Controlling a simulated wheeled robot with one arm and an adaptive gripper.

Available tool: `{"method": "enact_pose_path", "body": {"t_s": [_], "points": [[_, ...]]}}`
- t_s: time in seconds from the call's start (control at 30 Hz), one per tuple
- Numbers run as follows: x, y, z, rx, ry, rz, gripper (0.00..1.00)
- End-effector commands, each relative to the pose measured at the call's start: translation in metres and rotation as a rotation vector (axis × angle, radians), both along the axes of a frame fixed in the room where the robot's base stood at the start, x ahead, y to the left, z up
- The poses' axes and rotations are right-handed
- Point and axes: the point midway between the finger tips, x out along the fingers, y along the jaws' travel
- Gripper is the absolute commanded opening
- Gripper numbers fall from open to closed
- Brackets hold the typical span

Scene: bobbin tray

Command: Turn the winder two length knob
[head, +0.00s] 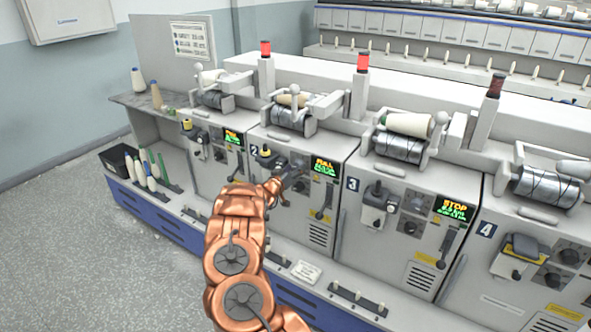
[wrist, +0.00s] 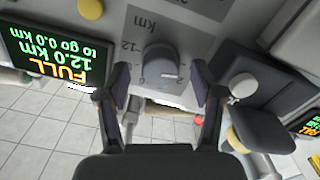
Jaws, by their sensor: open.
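Winder two (head: 338,146) carries a number 2 plate and a green display (head: 325,168) reading FULL. My gripper (head: 288,182) is at its front panel, left of the display, and covers the knob there. In the wrist view, which shows the panel upside down, the grey round length knob (wrist: 158,62) sits on a scale marked in km, with a pale pointer mark toward its right. My gripper (wrist: 160,80) is open, with one finger on each side of the knob. Gaps show between fingers and knob. The display (wrist: 62,48) reads FULL, 12.0 km, to go 0.0 km.
A dark holder with a yellow part (wrist: 258,130) is close to the right finger in the wrist view. A lever (head: 324,199) is below the display. Winder three (head: 398,178) shows STOP on the right. The floor (head: 95,250) at left is clear.

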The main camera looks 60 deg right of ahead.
Motion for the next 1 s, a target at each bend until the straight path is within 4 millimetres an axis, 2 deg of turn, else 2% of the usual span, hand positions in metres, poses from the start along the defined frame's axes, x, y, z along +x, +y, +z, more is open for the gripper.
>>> {"method": "enact_pose_path", "body": {"t_s": [0.8,1.0], "points": [[-0.003,0.099,-0.002,0.005,0.001,0.004,0.67],[-0.004,0.111,-0.001,0.001,0.001,0.002,0.67]]}}
